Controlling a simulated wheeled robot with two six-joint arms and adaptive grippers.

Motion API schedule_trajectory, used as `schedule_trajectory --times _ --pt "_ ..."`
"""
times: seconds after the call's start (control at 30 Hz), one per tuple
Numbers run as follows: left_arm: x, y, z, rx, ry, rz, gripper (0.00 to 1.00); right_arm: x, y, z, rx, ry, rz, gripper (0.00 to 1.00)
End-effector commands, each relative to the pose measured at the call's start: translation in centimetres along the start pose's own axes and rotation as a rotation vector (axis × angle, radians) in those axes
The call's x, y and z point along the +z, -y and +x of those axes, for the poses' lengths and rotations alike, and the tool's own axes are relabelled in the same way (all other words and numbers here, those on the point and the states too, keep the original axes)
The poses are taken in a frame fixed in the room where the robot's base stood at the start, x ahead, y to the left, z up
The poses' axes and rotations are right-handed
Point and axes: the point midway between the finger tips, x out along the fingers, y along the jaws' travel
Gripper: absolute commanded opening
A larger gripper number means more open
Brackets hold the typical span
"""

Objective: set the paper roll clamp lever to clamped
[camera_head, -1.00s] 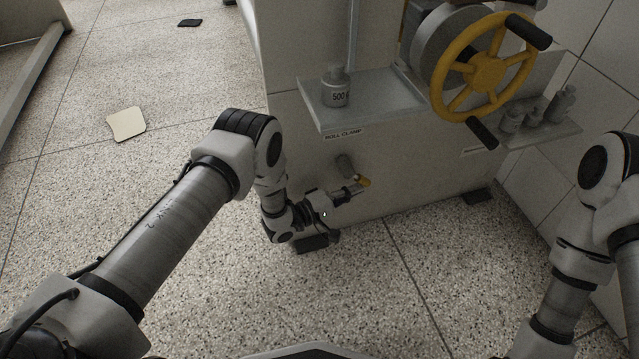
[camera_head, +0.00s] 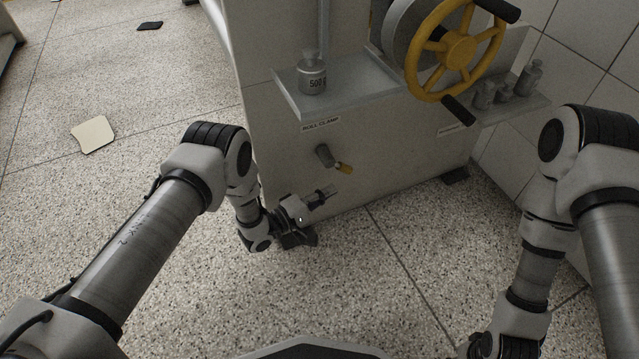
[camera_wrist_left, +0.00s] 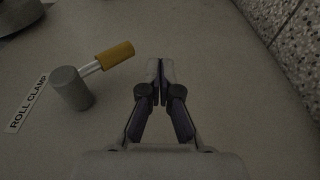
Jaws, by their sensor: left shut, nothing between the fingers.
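The roll clamp lever (camera_head: 331,159) sticks out of the machine's front panel below the "ROLL CLAMP" label (camera_head: 321,124). It has a grey round hub and a thin rod with a yellow-brown grip, which points down and right in the head view. In the left wrist view the lever's grip (camera_wrist_left: 115,55) lies left of the fingers, with the hub (camera_wrist_left: 71,89) beside the label. My left gripper (camera_head: 328,191) is shut and empty, a little below the lever and apart from it. It also shows in the left wrist view (camera_wrist_left: 160,70). My right gripper is out of view.
Above the lever a metal shelf (camera_head: 345,101) carries a 500 weight (camera_head: 311,76). A yellow handwheel (camera_head: 460,50) with black handles is at upper right, near a second shelf with small weights (camera_head: 484,96). A beige sheet (camera_head: 93,135) lies on the floor at left.

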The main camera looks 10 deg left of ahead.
Motion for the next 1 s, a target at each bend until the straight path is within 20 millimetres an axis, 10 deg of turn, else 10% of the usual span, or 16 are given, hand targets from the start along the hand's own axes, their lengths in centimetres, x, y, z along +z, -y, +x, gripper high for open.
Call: schedule_trajectory --times 0.4,1.0 --pt "0.4 5.9 -6.8 -0.001 -0.002 -0.002 0.0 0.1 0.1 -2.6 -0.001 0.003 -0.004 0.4" --pt "0.4 6.5 -7.3 0.0 -0.001 -0.001 0.0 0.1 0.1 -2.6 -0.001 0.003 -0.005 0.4"
